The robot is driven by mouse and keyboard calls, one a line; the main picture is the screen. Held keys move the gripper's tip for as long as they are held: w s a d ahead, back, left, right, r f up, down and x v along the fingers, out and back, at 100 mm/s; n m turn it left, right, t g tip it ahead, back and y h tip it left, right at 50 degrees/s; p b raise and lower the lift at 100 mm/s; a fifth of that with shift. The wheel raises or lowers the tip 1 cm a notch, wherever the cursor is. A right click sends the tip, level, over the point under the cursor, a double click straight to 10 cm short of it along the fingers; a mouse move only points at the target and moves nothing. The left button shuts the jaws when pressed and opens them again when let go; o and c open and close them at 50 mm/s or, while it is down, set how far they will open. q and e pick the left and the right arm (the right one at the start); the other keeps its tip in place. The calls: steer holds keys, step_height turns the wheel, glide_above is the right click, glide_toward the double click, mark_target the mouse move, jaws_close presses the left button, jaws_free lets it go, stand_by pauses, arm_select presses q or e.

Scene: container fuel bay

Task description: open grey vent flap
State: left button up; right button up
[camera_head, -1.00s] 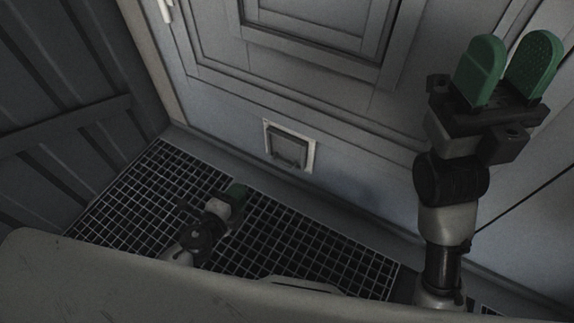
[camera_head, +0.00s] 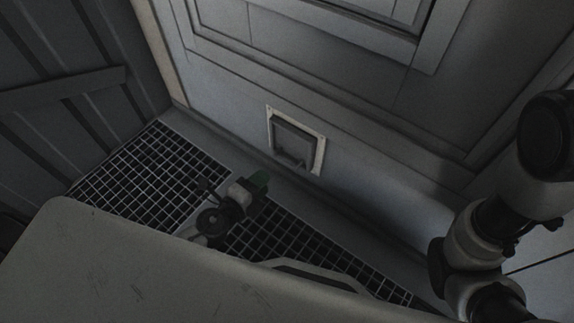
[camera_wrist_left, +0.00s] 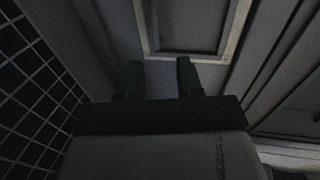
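The grey vent flap (camera_head: 291,143) sits in a pale frame low on the grey door panel, with a small handle-like bar near its lower edge. It looks closed. My left gripper (camera_head: 260,184), with green fingers, is low over the floor grating, just below and left of the flap and apart from it. In the left wrist view its two dark fingers (camera_wrist_left: 161,68) stand apart with nothing between them. The flap (camera_wrist_left: 188,27) and its pale frame show just beyond the fingertips there. My right gripper is out of the picture; only part of that arm shows at the right.
A black floor grating (camera_head: 150,172) lies along the foot of the panel (camera_head: 370,130). A dark ribbed wall (camera_head: 60,90) closes the left side. The space directly in front of the flap looks clear.

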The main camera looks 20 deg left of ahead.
mark_target(285, 163)
arm_select(q)
steer(key=x, duration=1.1)
steer(key=shift+f, duration=0.35)
jaws_close()
steer(key=shift+r, duration=0.1)
